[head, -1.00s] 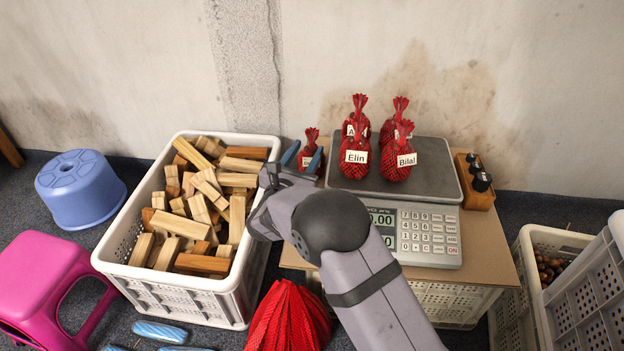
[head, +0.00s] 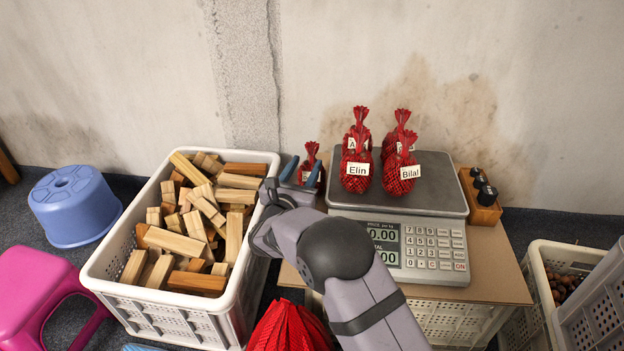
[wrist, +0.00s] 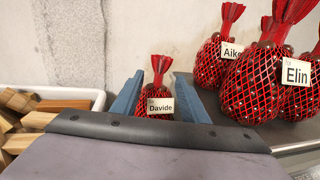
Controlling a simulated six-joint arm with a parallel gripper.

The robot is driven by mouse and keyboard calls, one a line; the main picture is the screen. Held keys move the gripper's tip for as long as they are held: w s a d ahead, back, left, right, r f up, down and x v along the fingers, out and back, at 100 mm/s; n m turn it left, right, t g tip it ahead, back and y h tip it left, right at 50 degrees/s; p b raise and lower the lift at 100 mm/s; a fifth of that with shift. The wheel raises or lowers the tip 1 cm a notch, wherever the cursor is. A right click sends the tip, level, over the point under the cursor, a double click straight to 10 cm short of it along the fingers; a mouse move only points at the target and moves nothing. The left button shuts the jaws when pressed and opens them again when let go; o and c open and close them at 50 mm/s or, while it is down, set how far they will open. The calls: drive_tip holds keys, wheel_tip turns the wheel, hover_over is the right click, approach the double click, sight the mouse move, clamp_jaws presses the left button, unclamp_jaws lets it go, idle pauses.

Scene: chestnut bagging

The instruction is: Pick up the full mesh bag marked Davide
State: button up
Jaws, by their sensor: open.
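The red mesh bag marked Davide (wrist: 157,86) stands upright in the wrist view, filled, with its white name tag facing me. In the head view the same small red bag (head: 310,164) stands left of the scale, partly hidden by my gripper. My gripper (head: 303,170) is open, with its two blue fingers to either side of the bag in the picture. In the wrist view the gripper (wrist: 160,98) frames the Davide bag between its fingers. I cannot tell whether the fingers touch it. The bag's lower part is hidden behind the gripper body.
The scale (head: 436,182) holds several bags, among them Elin (head: 357,182) and Bilal (head: 400,188), just right of my gripper. A white crate (head: 225,309) of wooden blocks stands close on the left. Weights in a wooden holder (head: 483,210) stand right of the scale.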

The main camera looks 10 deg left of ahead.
sight(311, 156)
drive_tip(key=w, duration=0.1)
drive_tip(key=w+b, duration=0.2)
drive_tip(key=shift+d+f, duration=0.25)
drive_tip(key=shift+f, duration=0.05)
drive_tip(key=shift+w+d+r, duration=0.1)
drive_tip(key=shift+w+r, duration=0.05)
drive_tip(key=shift+w, duration=0.55)
clamp_jaws()
